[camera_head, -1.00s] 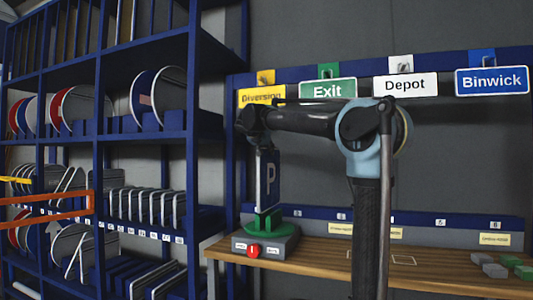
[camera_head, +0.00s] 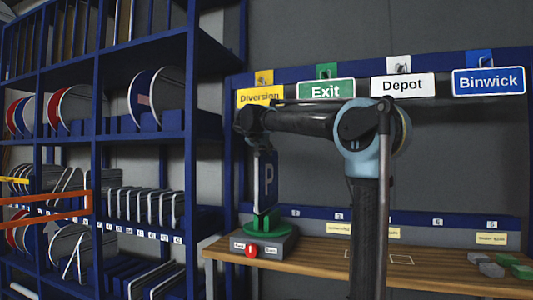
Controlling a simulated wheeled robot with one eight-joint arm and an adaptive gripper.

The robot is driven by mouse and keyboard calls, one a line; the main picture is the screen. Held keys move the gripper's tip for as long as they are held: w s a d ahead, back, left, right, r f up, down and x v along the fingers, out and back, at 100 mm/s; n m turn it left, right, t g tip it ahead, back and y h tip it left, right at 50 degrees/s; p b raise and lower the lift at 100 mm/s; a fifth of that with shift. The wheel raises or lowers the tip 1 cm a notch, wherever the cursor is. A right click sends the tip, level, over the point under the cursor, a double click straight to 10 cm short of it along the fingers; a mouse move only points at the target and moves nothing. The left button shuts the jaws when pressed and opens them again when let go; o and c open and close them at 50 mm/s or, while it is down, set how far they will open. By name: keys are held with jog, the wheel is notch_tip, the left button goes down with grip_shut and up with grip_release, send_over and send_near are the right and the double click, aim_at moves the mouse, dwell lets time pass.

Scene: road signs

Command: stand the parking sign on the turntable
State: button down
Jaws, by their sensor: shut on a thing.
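The parking sign (camera_head: 267,182) is a dark blue panel with a white P. It stands upright, with its lower edge at the green turntable (camera_head: 264,226). The turntable sits on a grey base with a red button (camera_head: 251,250) at the left end of the wooden bench. My gripper (camera_head: 264,150) points down at the sign's top edge and is shut on the sign. The fingers are small and dark here. I cannot tell whether the sign's foot bears fully on the turntable.
A blue rack (camera_head: 190,140) with several signs stands at the left. Diversion, Exit, Depot and Binwick signs hang on the rail (camera_head: 365,68) behind my arm. Grey and green blocks (camera_head: 493,266) lie at the bench's right end. The bench middle (camera_head: 320,261) is clear.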

aim_at(267, 166)
jog(key=shift+w+f, duration=0.1)
jog(key=shift+f, duration=3.85)
jog(key=c, duration=1.5)
grip_release()
jog(key=shift+c, duration=0.2)
jog(key=v, duration=1.2)
